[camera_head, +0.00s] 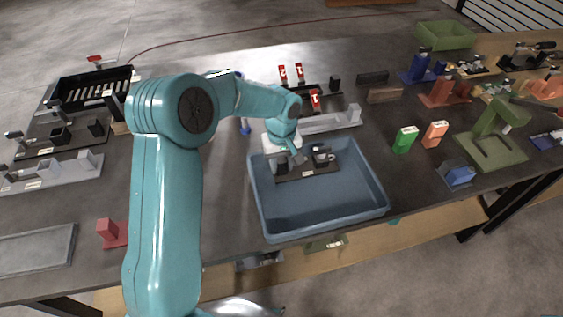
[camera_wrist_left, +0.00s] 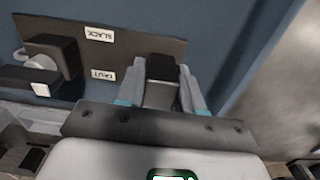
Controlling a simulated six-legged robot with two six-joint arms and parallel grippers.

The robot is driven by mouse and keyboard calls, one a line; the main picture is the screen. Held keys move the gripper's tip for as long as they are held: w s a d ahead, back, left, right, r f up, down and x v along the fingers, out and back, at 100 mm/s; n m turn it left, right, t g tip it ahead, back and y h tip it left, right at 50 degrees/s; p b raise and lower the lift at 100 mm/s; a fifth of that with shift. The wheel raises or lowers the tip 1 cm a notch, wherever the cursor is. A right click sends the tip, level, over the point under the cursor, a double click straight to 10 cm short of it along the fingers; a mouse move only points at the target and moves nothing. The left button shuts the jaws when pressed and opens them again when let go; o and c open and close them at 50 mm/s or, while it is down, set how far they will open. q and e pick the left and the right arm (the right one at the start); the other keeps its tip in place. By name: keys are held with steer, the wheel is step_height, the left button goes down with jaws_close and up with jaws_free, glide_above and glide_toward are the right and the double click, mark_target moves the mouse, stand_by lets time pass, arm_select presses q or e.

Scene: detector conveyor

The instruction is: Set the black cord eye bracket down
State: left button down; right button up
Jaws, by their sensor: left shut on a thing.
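The black cord eye bracket (camera_head: 308,173) is a dark plate in the blue tray (camera_head: 325,209), at the tray's far left part. My left gripper (camera_head: 285,164) reaches down over its left end. In the left wrist view the two fingers of my left gripper (camera_wrist_left: 161,75) are shut on a black block at one end of the bracket (camera_wrist_left: 130,52). The plate carries labels reading SLACK and TAUT, and a dark block with a pale round part at its other end. I cannot tell whether its underside touches the tray floor. My right gripper is out of view.
The near and right parts of the tray are empty. Green (camera_head: 405,139) and orange (camera_head: 434,134) blocks stand to the right. A red block (camera_head: 108,230) is at the left.

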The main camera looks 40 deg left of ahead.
arm_select(q)
steer(key=c, duration=0.7)
jaws_free()
steer(key=shift+w+f, duration=0.1)
steer(key=shift+f, duration=0.05)
steer(key=shift+r, duration=0.35)
step_height(320, 180, up, 11)
steer(key=shift+r, duration=0.35)
